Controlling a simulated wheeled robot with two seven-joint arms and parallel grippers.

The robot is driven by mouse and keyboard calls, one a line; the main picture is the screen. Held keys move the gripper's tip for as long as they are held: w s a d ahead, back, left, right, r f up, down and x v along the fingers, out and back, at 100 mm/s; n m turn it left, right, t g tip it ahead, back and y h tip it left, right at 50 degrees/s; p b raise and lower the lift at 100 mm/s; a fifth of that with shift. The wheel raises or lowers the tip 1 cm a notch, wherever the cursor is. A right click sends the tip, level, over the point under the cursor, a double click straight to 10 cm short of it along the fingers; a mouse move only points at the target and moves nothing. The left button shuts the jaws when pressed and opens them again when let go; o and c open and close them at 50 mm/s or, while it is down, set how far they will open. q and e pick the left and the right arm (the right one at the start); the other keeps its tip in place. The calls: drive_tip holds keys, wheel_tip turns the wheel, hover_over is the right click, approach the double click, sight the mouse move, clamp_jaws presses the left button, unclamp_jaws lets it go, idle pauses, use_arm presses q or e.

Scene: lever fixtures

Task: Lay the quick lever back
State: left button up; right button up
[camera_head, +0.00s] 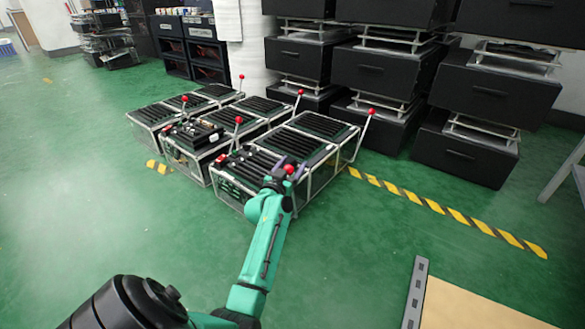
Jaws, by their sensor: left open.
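Several lever fixtures with black slatted tops and pale metal frames stand together on the green floor, the nearest fixture (243,168) in front. Levers with red ball knobs rise from them. One red knob (289,169) is at my left gripper (285,167), which is open; it appears between or just beside the fingers, and I cannot tell whether they touch it. The rest of that lever is hidden. Other upright or leaning levers show a right knob (371,111), a middle knob (239,120) and a back knob (300,92). My right gripper is not in view.
Stacked black drawers (470,100) stand behind and to the right. A yellow-black floor stripe (450,212) runs right of the fixtures. A tan panel with a grey edge (470,305) is at the lower right. Open green floor lies left.

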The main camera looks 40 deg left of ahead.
use_arm(q)
clamp_jaws()
idle(1.3)
